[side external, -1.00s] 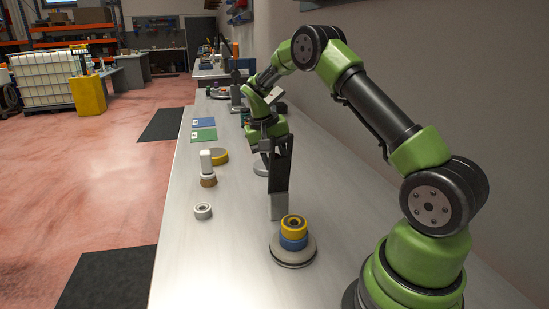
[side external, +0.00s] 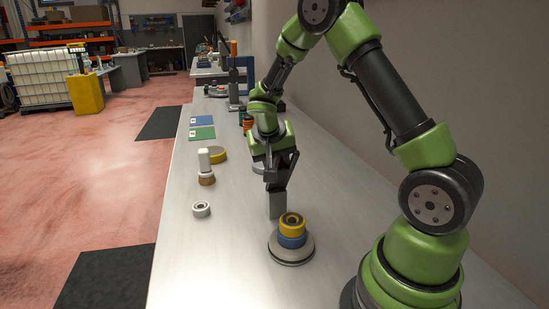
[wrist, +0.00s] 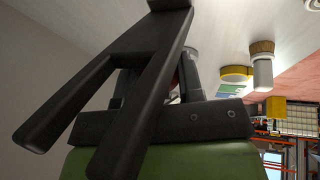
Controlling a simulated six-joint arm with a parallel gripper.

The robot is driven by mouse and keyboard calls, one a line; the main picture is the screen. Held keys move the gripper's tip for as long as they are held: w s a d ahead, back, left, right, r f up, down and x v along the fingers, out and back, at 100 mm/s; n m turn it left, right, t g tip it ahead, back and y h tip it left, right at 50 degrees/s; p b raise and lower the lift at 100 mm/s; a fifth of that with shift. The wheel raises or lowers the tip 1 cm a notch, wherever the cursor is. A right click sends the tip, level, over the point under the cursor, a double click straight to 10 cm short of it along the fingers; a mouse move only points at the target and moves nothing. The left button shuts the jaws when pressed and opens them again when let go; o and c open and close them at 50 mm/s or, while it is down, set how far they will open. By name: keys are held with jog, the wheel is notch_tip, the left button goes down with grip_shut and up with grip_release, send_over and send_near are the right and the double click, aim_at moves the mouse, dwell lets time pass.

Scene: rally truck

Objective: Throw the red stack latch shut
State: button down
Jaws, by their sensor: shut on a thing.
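My gripper (side external: 279,185) points down over the bench, just behind the round stack in the side view. A sliver of red, the visible bit of the red stack latch (wrist: 178,76), shows between my fingers in the wrist view. My gripper is shut on it, and the fingers and dark bars hide nearly all of it. A light grey block (side external: 276,208) stands below my fingertips. A yellow ring (side external: 293,219) sits on a blue ring (side external: 292,239), on a grey round base (side external: 292,252).
Left of the stack, a white ring (side external: 201,209) lies on the bench (side external: 220,255). A white-handled brush (side external: 206,166) stands near a yellow disc (side external: 219,154). Green (side external: 202,133) and blue (side external: 201,121) mats lie farther back. The front left bench is clear.

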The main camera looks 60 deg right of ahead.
aim_at(281, 179)
jog(key=shift+s+a+f+t+h, duration=0.2)
jog(key=shift+s+a+t+h, duration=0.55)
jog(key=shift+t+h, duration=0.2)
jog(key=shift+s+a+f+m+t+h, duration=0.4)
jog(key=shift+s+a+t+h, duration=0.15)
jog(key=shift+t+h, duration=0.3)
jog(key=shift+s+a+f+t+h, duration=0.2)
jog(key=shift+a+f+t+h, duration=0.15)
jog(key=shift+h, duration=0.25)
jog(key=shift+s+a+f+t+h, duration=0.15)
jog(key=shift+s+f+t+h, duration=0.1)
jog(key=shift+t+h, duration=0.3)
jog(key=shift+s+a+f+m+t+h, duration=0.2)
jog(key=shift+f+m+t+h, duration=0.25)
jog(key=shift+h, duration=0.3)
jog(key=c, duration=0.7)
grip_release()
jog(key=shift+c, duration=0.2)
